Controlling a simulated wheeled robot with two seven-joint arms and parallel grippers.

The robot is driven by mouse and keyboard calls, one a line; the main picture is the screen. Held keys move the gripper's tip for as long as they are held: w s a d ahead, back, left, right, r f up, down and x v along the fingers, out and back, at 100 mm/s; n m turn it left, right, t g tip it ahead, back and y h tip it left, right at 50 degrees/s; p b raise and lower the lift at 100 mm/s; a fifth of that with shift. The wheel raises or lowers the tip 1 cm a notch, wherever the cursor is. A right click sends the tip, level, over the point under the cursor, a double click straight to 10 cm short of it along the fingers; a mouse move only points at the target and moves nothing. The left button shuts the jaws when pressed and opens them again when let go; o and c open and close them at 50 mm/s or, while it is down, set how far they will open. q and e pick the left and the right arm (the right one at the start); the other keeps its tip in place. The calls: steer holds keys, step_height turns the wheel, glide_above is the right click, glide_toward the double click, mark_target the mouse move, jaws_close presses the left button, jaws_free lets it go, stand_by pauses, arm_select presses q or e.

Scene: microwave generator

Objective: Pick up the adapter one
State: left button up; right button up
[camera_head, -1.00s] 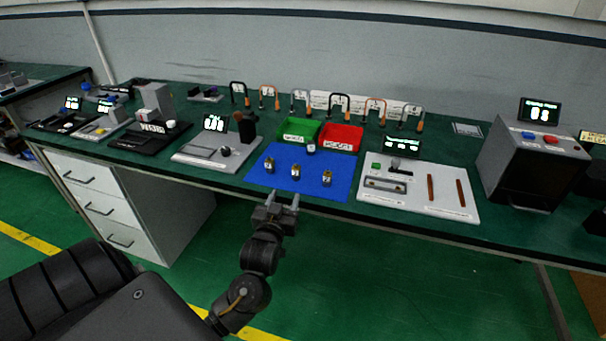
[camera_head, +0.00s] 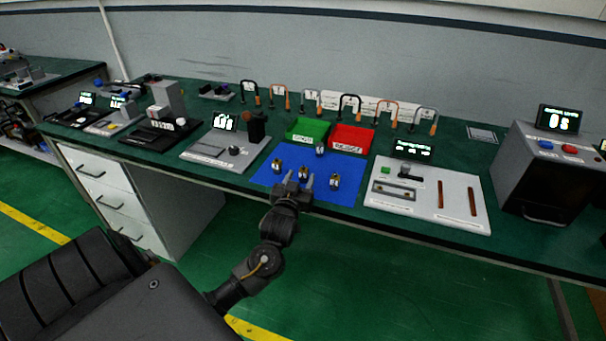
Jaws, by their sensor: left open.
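Three small brass-and-dark adapters stand in a row on the blue mat (camera_head: 262,178): a left one (camera_head: 277,165), a middle one (camera_head: 304,172) and a right one (camera_head: 334,181). A similar small piece (camera_head: 320,149) with a pale top stands behind them, near the bins. Any numbers on them are too small to read, so I cannot tell which is adapter one. My left gripper (camera_head: 299,179) is open and empty at the mat's front edge, its fingertips pointing toward the middle adapter, which appears just beyond them. My right gripper is out of view.
A green bin (camera_head: 306,131) and a red bin (camera_head: 351,138) stand behind the mat. A grey device board (camera_head: 215,150) lies left, a white board (camera_head: 425,196) with two brown rods right. A dark-fronted box (camera_head: 545,170) stands far right. Curved pipes line the back.

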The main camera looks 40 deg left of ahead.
mark_target(303, 173)
arm_select(q)
steer(key=x, duration=0.4)
steer(key=shift+w+a+p, duration=0.15)
steer(key=shift+w+p, duration=0.05)
steer(key=shift+p, duration=0.1)
steer(key=shift+c, duration=0.4)
jaws_close()
